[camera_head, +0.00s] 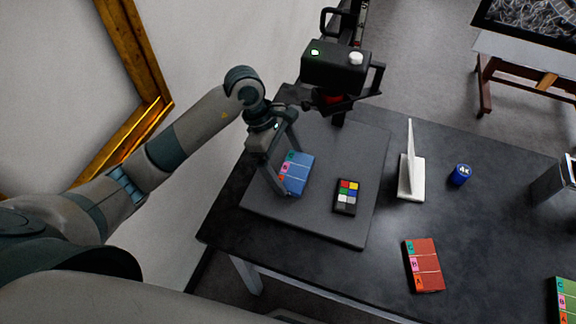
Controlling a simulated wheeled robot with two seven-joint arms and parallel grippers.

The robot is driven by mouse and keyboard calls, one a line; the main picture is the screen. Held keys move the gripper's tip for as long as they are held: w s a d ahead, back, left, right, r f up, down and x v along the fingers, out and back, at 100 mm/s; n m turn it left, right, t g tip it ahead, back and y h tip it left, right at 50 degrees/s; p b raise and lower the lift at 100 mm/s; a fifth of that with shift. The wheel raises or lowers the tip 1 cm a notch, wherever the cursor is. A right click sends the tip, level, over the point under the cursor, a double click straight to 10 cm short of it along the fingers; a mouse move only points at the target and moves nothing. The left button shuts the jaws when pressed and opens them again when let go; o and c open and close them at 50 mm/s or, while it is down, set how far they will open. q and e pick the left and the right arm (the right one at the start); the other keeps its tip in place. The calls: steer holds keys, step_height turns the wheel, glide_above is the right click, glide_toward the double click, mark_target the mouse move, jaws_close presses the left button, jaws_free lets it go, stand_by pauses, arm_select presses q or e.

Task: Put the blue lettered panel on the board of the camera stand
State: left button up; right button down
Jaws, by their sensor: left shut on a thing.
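The blue lettered panel (299,174) has coloured letter tabs along its left edge. It is at the grey board (350,232) of the camera stand, over the board's left half. My left gripper (282,166) is shut on the blue panel, with one finger on either side of it. Whether the panel touches the board or is slightly above it, I cannot tell. The camera stand's black head (336,68) with a green light is above the board's far edge. My right gripper is not in view.
A colour checker card (347,196) lies on the board beside the panel. A white folded stand (411,172), a blue jar (460,174), a red lettered panel (424,265) and a green lettered panel (566,299) are to the right on the dark table (490,225).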

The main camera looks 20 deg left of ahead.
arm_select(q)
steer(key=shift+f, duration=1)
steer(key=shift+f, duration=0.15)
steer(key=o, duration=0.8)
